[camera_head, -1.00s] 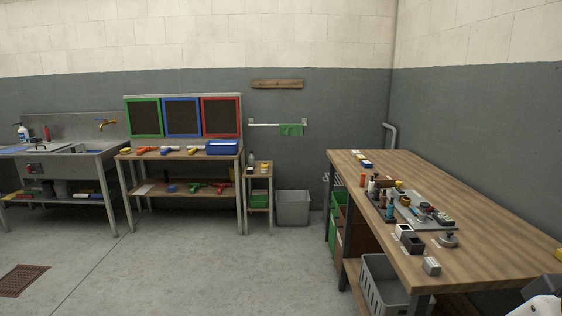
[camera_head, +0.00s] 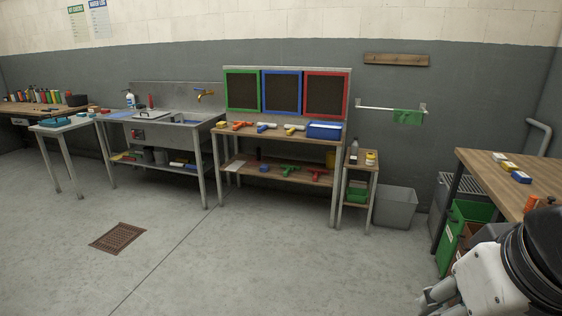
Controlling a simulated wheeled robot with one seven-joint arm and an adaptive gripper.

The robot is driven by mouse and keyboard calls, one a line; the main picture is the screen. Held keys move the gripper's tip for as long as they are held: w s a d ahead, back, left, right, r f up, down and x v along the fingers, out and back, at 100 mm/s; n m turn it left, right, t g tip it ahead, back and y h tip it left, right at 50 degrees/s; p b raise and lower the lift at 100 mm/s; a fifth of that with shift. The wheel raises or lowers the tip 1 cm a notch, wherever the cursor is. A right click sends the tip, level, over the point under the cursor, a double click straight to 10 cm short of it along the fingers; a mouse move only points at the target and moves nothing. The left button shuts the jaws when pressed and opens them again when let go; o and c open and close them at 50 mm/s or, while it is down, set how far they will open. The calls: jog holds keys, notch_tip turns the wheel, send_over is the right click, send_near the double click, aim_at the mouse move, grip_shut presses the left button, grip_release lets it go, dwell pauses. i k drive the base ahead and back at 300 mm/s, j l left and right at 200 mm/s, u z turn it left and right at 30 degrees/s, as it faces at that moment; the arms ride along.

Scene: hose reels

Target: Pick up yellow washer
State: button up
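I cannot make out a yellow washer for certain. A small yellow item (camera_head: 508,165) lies between a white and a blue-white item on the right workbench (camera_head: 480,168). Small yellow-topped items (camera_head: 370,158) stand on the narrow side stand. My white arm with a black joint fills the lower right corner and hides part of the right workbench. Grey finger-like parts of my gripper (camera_head: 432,298) show at its left end, cut by the frame edge. I cannot see whether it is open or shut, or anything held in it.
A grey bin (camera_head: 396,208) stands beside the narrow stand (camera_head: 362,172). A tool bench (camera_head: 283,143) with coloured-framed boards stands at the back wall, with the sink unit (camera_head: 165,130) to its left. A floor drain (camera_head: 118,238) lies in the open floor, which is otherwise clear.

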aim_at(292, 130)
jog(key=i+u, duration=0.1)
jog(key=i, duration=3.9)
jog(key=i+j+z, duration=0.2)
jog(key=i, duration=0.25)
jog(key=i+j+z, duration=0.2)
jog(key=i, duration=0.3)
jog(key=i+j+z, duration=0.2)
jog(key=i, duration=0.25)
